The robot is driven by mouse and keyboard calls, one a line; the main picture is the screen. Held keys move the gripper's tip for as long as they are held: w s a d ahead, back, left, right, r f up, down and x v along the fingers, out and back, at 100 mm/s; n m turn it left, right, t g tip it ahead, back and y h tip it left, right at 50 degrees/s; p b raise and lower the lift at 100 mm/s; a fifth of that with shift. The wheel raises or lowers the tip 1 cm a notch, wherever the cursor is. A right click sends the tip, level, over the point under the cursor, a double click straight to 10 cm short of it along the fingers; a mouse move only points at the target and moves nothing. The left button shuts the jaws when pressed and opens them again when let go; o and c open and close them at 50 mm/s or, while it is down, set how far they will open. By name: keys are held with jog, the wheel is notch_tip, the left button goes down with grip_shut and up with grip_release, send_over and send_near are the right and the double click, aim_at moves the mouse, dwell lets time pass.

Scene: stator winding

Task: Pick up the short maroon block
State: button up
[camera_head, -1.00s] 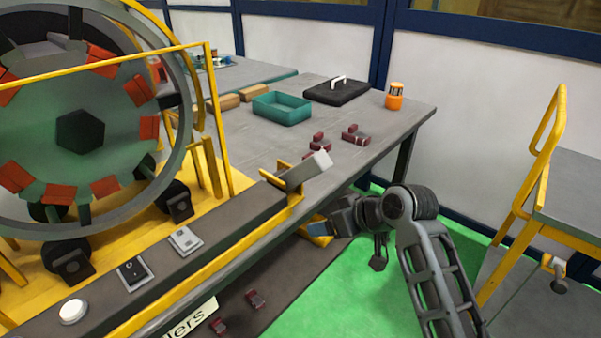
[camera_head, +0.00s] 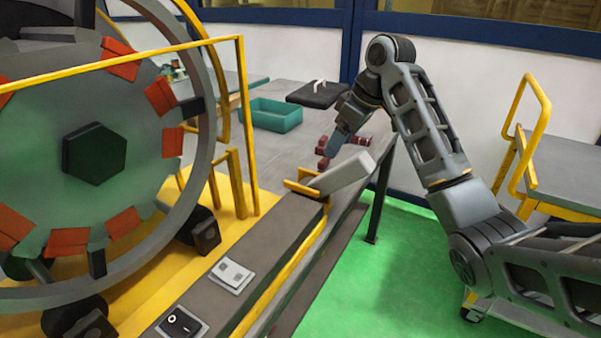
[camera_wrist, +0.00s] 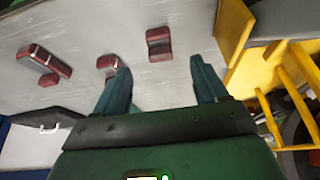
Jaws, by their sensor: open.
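Several maroon blocks lie on the grey table. In the wrist view, one compact block (camera_wrist: 159,42) lies ahead of the gap between my fingers. A second block (camera_wrist: 108,66) is partly hidden by the left finger. A longer-looking block (camera_wrist: 48,64) lies further left. I cannot tell for sure which is the short one. In the head view, maroon blocks (camera_head: 360,140) show small beside my gripper (camera_head: 338,146), which partly covers them. My gripper is open in the wrist view (camera_wrist: 163,82), its fingers apart and empty, above the table.
A teal bin (camera_head: 276,115) and a black case (camera_head: 317,94) with a white handle stand behind the blocks. A yellow-framed stator machine (camera_head: 95,155) is at left. A grey bar in a yellow bracket (camera_head: 342,174) juts up near my gripper. A yellow-railed cart (camera_head: 565,170) is right.

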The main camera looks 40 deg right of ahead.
aim_at(326, 160)
jog(key=shift+w+x, duration=0.15)
jog(key=shift+x, duration=1.75)
jog(key=shift+w+x, duration=0.15)
jog(key=shift+x, duration=1.8)
jog(key=shift+a+r, duration=0.1)
jog(key=shift+r, duration=0.05)
grip_shut()
